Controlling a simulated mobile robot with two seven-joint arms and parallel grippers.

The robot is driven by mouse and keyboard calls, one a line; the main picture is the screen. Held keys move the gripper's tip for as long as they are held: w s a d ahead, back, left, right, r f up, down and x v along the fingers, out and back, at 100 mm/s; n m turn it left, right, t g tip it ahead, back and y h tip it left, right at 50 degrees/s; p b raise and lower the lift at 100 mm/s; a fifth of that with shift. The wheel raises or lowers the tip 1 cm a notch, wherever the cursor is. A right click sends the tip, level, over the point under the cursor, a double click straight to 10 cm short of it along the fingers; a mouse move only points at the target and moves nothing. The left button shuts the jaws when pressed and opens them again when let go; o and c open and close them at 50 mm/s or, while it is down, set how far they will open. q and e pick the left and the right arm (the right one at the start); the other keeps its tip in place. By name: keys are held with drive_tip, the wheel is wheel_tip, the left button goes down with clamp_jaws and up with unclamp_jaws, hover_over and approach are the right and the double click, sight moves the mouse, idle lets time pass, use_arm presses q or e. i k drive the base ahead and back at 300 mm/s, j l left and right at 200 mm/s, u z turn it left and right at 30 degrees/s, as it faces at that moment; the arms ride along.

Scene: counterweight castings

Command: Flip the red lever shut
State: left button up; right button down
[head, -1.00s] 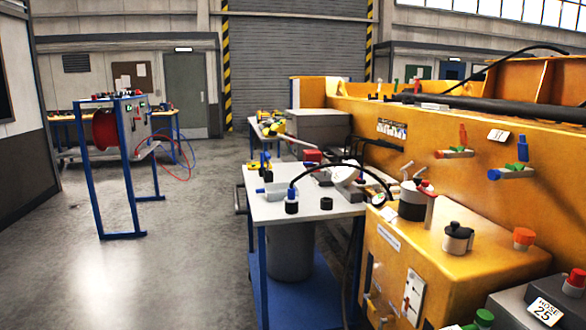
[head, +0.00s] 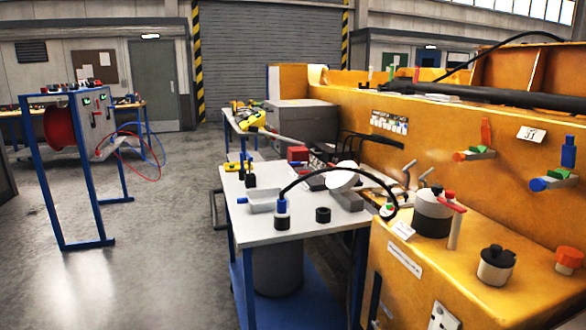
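A red lever (head: 486,132) stands upright on a small valve on the side of the yellow machine, right of centre. The valve body (head: 477,154) lies roughly level, with a red end and a green part, so the lever is across it. A second valve with an upright blue lever (head: 568,151) is to its right. Neither of my grippers is in view.
The yellow machine (head: 415,155) fills the right side. A grey-topped blue table (head: 300,220) stands in front of it, with a black hose (head: 335,172) arching above. A blue stand with a red reel (head: 62,128) is at left. The floor (head: 160,240) between is clear.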

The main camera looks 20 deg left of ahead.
sight(309, 172)
drive_tip(key=i+j, duration=0.55)
drive_tip(key=i+j+u, duration=0.1)
drive_tip(key=i+j, duration=0.45)
drive_tip(key=i, duration=0.15)
